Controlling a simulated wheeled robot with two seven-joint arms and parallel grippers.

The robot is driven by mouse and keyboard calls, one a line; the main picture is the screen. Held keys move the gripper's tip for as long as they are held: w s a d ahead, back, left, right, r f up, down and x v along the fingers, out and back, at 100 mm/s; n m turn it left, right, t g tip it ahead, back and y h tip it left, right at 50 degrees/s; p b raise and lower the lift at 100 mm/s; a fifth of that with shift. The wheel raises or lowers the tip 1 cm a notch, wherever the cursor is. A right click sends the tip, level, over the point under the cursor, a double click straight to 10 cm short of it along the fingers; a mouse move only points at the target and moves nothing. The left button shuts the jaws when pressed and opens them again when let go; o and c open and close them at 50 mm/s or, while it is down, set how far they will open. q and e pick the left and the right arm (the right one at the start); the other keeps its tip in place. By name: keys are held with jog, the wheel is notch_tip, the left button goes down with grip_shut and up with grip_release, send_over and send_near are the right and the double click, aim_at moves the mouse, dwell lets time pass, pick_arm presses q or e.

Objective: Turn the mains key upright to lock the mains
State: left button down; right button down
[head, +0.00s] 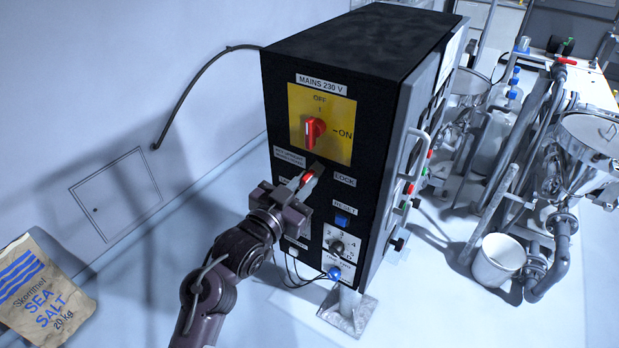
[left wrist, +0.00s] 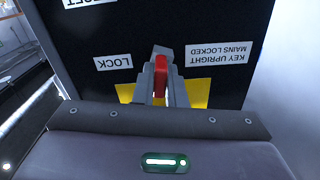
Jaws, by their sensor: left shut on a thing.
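The red mains key (head: 307,178) is on the front of the black cabinet (head: 345,45), beside the white LOCK label (head: 345,181). My left gripper (head: 306,180) is shut on the key, with a finger on each side of it. The left wrist view shows the key (left wrist: 161,76) between the fingers, its long side close to vertical in that upside-down picture. The fingers hide the keyhole and part of the yellow plate behind. Above the key, the red mains switch (head: 314,130) sits on a yellow plate marked OFF and ON. My right gripper is not in view.
Below the key are a blue button (head: 342,221), a dial (head: 338,247) and cables. A door handle (head: 419,154) sticks out on the cabinet's right side. A salt sack (head: 42,295) lies at lower left; a white bucket (head: 498,260) and pipework stand at right.

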pick_arm(q)
jog(key=n, duration=0.4)
jog(key=c, duration=1.4)
grip_release()
